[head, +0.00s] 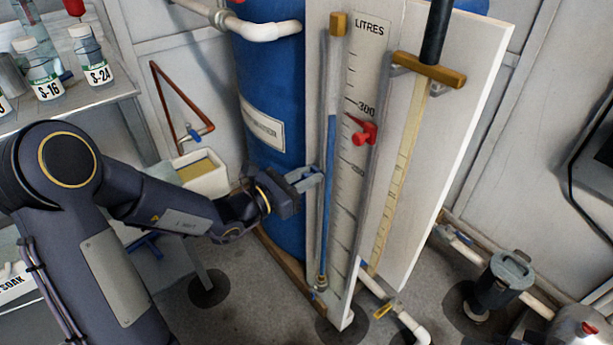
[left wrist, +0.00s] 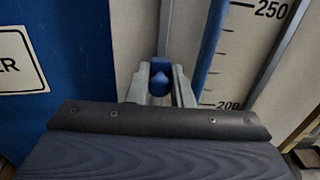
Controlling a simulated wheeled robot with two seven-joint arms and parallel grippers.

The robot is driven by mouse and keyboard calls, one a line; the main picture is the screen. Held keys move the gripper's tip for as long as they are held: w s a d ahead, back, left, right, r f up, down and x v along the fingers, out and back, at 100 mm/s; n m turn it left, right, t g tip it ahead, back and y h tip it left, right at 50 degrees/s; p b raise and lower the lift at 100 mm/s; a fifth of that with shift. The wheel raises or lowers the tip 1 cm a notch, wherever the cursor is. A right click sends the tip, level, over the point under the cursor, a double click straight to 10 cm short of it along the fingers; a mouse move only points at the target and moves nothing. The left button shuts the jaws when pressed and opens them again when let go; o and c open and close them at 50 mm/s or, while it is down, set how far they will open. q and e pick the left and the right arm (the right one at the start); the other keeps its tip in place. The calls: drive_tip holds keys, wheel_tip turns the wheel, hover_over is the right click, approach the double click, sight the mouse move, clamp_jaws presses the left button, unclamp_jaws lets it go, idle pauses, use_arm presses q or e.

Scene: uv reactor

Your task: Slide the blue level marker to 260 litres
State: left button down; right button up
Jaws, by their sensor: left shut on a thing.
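The blue level marker (left wrist: 160,80) shows between the fingers of my left gripper (left wrist: 161,92) in the left wrist view. My left gripper (head: 312,178) is shut on it beside the sight tube (head: 322,230) in the head view, where the fingers hide the marker. The white litre scale (head: 352,70) stands upright right of the tube, with 300 readable. In the left wrist view the scale (left wrist: 245,60) shows 250 and 200; the marker's exact reading cannot be told. A red marker (head: 366,132) sits on the scale's right edge, a little below 300. My right gripper is not in view.
A blue tank (head: 270,85) stands close behind and left of the tube. A second gauge strip (head: 402,165) with a brass crossbar (head: 428,70) is to the right. Bottles (head: 42,72) stand on a shelf at the left. Pipes (head: 375,285) run near the floor.

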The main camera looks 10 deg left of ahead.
sight(322, 132)
use_arm(q)
wheel_tip(322, 132, up, 10)
drive_tip(key=p, duration=0.7)
drive_tip(key=shift+r, duration=0.2)
drive_tip(key=shift+f, duration=0.1)
drive_tip(key=c, duration=1.3)
unclamp_jaws()
drive_tip(key=shift+c, duration=0.2)
drive_tip(key=p+v, duration=0.1)
drive_tip(key=v, duration=0.7)
